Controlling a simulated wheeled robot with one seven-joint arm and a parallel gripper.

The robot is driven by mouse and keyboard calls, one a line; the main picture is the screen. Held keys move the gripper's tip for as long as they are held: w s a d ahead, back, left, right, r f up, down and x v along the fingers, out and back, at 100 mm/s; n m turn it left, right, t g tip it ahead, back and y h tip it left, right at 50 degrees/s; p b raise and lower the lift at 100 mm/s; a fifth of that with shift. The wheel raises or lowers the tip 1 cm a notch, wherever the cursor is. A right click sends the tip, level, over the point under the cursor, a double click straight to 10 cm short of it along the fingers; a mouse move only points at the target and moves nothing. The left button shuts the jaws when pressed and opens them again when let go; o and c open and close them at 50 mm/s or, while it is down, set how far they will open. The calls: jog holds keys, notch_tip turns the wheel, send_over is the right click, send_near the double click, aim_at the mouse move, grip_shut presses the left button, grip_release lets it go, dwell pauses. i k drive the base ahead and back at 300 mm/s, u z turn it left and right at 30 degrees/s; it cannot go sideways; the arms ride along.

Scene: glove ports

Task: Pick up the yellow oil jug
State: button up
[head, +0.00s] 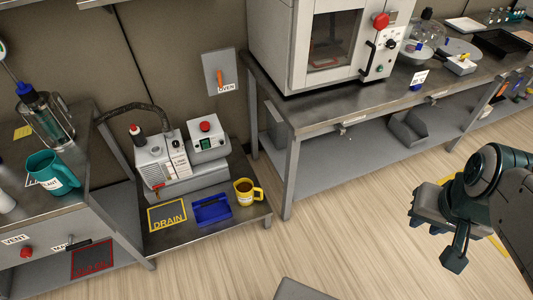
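The yellow oil jug (245,191) stands upright on the low metal stand, at its right end. It has a handle on its right side, a pale label on the front and dark contents at the top. My gripper (445,246) is far to the right of the jug, over the wood floor. Its fingers appear spread apart, with nothing seen between them.
A blue tray (212,210) lies just left of the jug, beside the yellow DRAIN mark (167,216). A pump unit (165,163) stands behind. The oven bench (340,112) is to the right. Open floor (340,230) lies between the stand and my arm.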

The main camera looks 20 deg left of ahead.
aim_at(244, 188)
jog(key=u, duration=0.7)
jog(key=i, duration=0.9)
jog(key=u, duration=0.85)
